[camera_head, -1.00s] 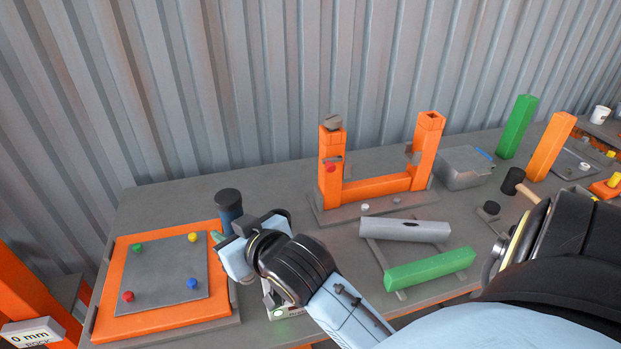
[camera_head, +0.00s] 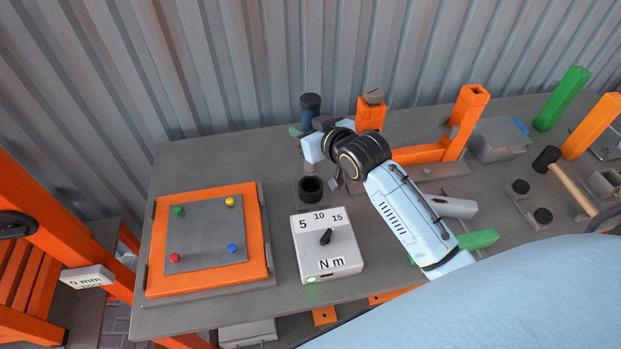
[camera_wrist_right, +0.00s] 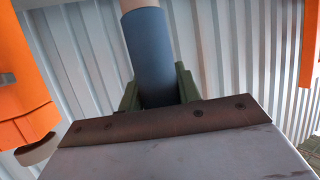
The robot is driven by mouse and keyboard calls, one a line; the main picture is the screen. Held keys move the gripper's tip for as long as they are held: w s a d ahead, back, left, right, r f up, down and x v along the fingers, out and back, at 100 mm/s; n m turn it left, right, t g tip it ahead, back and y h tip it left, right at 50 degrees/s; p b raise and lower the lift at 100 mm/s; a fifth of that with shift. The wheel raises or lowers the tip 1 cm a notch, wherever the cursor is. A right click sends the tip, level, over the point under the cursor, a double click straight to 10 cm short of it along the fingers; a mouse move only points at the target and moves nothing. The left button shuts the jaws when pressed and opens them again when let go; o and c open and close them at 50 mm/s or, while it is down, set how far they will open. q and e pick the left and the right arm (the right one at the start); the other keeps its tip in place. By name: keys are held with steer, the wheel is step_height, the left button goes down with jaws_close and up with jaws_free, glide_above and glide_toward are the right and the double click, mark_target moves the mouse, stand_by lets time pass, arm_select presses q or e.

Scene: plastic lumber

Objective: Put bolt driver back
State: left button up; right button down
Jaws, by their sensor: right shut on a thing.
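The bolt driver (camera_head: 310,104) has a black cap and a blue body and is upright in the head view. My right gripper (camera_head: 309,131) is shut on its blue body, and its short lower shaft points down. In the right wrist view the blue body (camera_wrist_right: 152,58) stands between the green fingers, with a tan shaft beyond it. A black round holder (camera_head: 311,188) with an open top stands on the table below the driver. The driver looks to be above the holder and apart from it. My left gripper cannot be seen.
A white torque box (camera_head: 343,262) with a dial stands just in front of the holder. An orange-framed board (camera_head: 262,232) with coloured pegs lies left. An orange upright frame (camera_head: 466,122) stands right of my gripper. The table at back left is clear.

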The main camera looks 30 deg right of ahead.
step_height(320, 180, down, 6)
steer(key=shift+r, duration=0.25)
step_height(320, 180, down, 4)
steer(key=shift+r+b, duration=0.1)
steer(key=shift+b, duration=0.35)
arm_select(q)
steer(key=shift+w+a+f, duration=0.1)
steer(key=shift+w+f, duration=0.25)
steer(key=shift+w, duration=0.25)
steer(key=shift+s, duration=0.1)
arm_select(e)
steer(key=shift+f, duration=0.25)
steer(key=c, duration=1)
jaws_free()
steer(key=shift+r, duration=0.15)
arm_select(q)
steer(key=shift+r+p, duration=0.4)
arm_select(e)
steer(key=v, duration=1.2)
